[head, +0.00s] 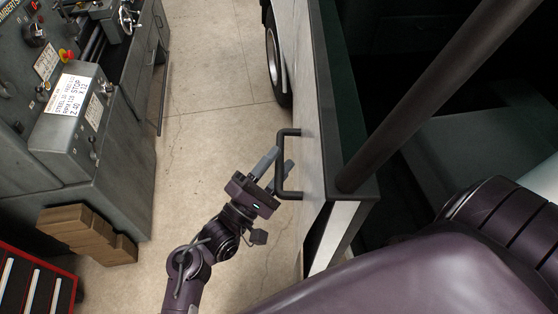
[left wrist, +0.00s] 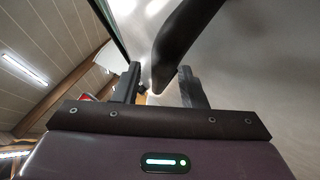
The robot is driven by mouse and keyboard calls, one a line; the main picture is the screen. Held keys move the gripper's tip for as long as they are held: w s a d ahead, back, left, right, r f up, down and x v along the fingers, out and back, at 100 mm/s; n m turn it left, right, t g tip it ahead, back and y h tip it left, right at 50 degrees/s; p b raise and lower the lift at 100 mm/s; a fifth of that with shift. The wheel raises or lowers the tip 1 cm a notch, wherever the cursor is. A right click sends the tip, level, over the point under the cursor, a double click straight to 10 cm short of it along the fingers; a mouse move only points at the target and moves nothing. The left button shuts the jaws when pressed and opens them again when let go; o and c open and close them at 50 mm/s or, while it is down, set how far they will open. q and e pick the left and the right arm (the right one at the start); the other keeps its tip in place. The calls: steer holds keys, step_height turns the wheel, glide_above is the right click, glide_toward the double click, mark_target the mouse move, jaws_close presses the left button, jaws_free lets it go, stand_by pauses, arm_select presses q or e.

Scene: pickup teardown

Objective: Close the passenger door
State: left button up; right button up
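The passenger door (head: 309,110) is a pale panel with a dark top edge, running down the middle of the head view. I cannot tell exactly how far it stands open. Its black bar handle (head: 281,148) sticks out on the left side. My left gripper (head: 277,163) is at the handle, fingers apart. In the left wrist view, the dark curved handle (left wrist: 180,40) reaches down between the two fingers of the left gripper (left wrist: 160,85), with gaps on both sides. My right gripper is out of view; a large purple part of my body fills the lower right.
A front wheel (head: 272,58) shows beyond the door. A grey machine (head: 70,125) with control panels stands at left, with brown boxes (head: 85,232) and a red tool cabinet (head: 35,285) below it. Concrete floor (head: 205,110) between machine and door is clear.

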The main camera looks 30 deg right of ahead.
arm_select(q)
steer(key=b+v, duration=0.2)
steer(key=v, duration=0.5)
